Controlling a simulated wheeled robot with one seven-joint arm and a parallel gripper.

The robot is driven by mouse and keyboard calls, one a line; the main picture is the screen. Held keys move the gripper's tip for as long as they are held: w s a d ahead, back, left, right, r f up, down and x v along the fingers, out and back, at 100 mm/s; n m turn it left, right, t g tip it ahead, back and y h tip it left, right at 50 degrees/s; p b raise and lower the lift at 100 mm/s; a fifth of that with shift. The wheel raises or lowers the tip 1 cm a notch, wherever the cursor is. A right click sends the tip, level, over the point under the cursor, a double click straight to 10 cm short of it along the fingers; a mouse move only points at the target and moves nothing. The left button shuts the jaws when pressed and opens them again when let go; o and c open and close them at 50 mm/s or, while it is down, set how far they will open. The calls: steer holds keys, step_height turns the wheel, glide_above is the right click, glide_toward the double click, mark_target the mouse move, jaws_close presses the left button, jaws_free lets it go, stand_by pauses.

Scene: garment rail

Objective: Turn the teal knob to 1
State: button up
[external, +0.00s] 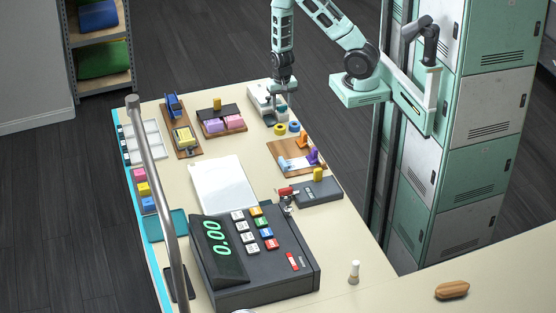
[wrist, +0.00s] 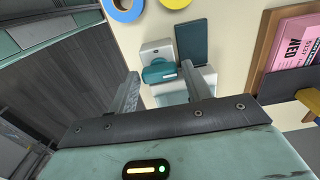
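The teal knob (wrist: 160,73) shows in the wrist view on a pale grey-white device (wrist: 157,50) with a dark teal panel (wrist: 191,43) beside it. The device also shows at the back end of the table in the external view (external: 257,94), where my arm partly covers it and I cannot make out the knob. My gripper (wrist: 160,70) is open and empty, pointing down over the device. In the wrist view the knob lies between the two fingertips, with a gap on each side. The external view shows my gripper (external: 280,108) low over the device. I cannot read any numbers around the knob.
Blue and yellow rings (external: 281,129) lie close in front of the device. A wooden board (external: 290,165) with coloured pieces and a cash register (external: 255,270) are nearer. Lockers (external: 480,110) stand at the right.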

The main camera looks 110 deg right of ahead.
mark_target(282, 105)
steer(key=shift+r, duration=0.1)
step_height(282, 105, up, 17)
steer(key=p, duration=0.3)
steer(key=shift+p, duration=0.3)
stand_by(0.4)
steer(key=w+a+f+n+y+b, duration=0.1)
steer(key=w+a+n+b, duration=0.15)
steer(key=a+n, duration=0.7)
steer(key=w+a+f+n+b, duration=0.15)
steer(key=a+n+b, duration=0.25)
steer(key=a, duration=1)
steer(key=s+a+n+b, duration=0.4)
steer(key=s+a+n, duration=0.6)
steer(key=a, duration=0.5)
steer(key=shift+s+a+f+n, duration=0.2)
steer(key=shift+f+n, duration=0.15)
steer(key=shift+n, duration=0.8)
